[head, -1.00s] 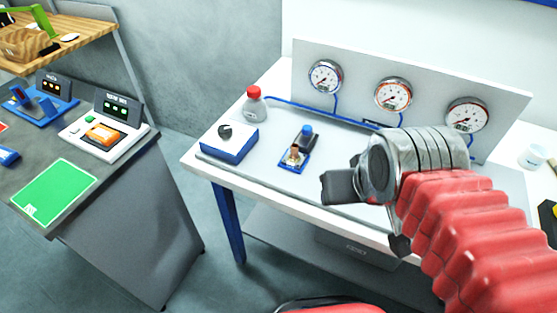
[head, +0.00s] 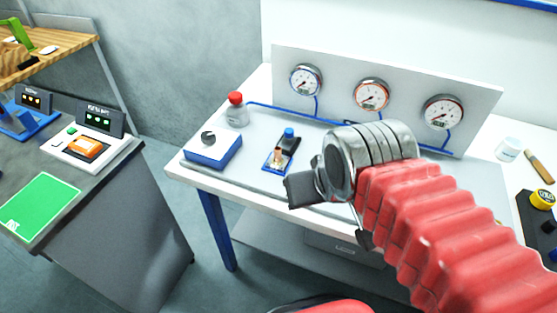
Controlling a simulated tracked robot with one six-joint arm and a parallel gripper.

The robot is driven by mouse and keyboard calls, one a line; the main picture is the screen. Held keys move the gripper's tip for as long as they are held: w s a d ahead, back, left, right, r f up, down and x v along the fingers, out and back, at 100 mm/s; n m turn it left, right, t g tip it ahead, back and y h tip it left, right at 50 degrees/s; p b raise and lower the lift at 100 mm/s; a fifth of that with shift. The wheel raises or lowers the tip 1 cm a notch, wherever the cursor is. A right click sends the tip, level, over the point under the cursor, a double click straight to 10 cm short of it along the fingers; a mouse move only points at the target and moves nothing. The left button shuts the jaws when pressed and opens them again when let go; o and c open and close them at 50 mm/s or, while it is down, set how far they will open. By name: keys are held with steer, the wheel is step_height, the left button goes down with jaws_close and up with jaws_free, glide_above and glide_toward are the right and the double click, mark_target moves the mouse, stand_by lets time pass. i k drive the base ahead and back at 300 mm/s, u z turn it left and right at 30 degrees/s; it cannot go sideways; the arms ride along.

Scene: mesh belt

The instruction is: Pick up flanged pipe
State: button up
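I cannot make out a flanged pipe for certain in the head view. A small copper-coloured fitting (head: 277,155) stands on a blue base beside a blue-capped dark part, on the white bench. My gripper (head: 326,212) is over the front of the bench, to the right of and nearer than that fitting. Its dark fingers point left and down, partly hidden by the silver wrist. I cannot see anything between them, and their gap is not clear. My red-sleeved arm covers the bench's front right.
A panel with three gauges (head: 372,95) stands along the bench's back. A red-capped bottle (head: 237,110) and a blue-and-white knob box (head: 212,150) are at the left. A white cup (head: 509,149) is at the right. A grey counter (head: 120,200) stands across a floor gap.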

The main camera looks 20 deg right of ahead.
mark_target(277, 162)
steer(key=u, duration=0.5)
steer(key=k, duration=1.3)
steer(key=u, duration=0.75)
steer(key=i, duration=1.6)
steer(key=z, duration=0.75)
